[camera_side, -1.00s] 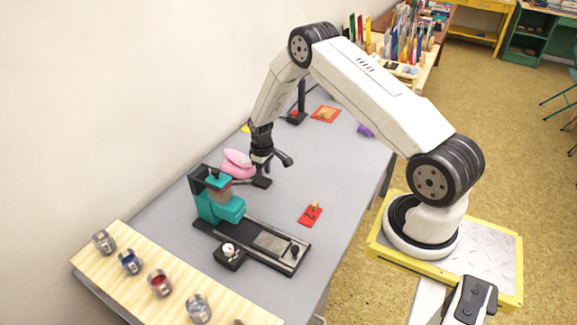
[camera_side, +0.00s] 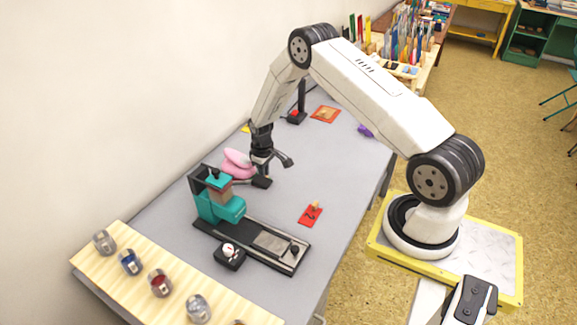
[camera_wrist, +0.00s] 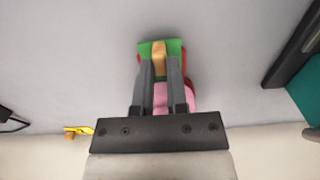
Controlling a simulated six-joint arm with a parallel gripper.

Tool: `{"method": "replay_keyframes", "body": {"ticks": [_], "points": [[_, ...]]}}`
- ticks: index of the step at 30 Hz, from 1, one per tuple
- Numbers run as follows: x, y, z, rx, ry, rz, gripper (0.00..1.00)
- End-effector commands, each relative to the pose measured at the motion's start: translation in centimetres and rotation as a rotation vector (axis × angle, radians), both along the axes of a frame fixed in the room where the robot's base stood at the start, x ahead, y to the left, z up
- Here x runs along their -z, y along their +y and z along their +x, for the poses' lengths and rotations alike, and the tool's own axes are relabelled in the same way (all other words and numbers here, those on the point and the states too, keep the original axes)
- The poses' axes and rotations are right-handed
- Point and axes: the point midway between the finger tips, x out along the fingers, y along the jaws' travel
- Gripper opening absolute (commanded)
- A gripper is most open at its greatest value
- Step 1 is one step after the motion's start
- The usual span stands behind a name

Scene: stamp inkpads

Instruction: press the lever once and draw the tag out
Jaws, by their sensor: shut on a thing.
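My gripper (camera_wrist: 159,65) points down, with its two dark fingers closed around the tan grip of a green tag (camera_wrist: 175,46). Red edging shows beside the green. A pink thing (camera_wrist: 160,98) lies beneath and behind the fingers. In the side view my gripper (camera_side: 262,178) is low over the table, beside the pink thing (camera_side: 237,163); the green tag cannot be made out there. The teal stamp press (camera_side: 220,207) stands to the lower left, with a dark upright part at its back. I cannot tell which part is the lever.
A red tag with a tan grip (camera_side: 310,214) lies right of the press. A small black box with a white round top (camera_side: 229,256) sits in front of the press. Several ink jars stand on a wooden board (camera_side: 222,305). The wall is close behind; the table's right side is mostly clear.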

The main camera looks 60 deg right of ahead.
Motion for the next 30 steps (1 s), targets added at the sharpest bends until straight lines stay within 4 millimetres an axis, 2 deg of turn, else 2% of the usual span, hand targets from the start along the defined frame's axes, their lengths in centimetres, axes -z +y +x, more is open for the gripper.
{"method": "replay_keyframes", "body": {"ticks": [13,30], "points": [[-0.1,0.0,-0.3,0.000,-0.001,0.000,0.00],[-0.1,0.0,-2.4,0.001,0.001,0.000,0.00]]}}
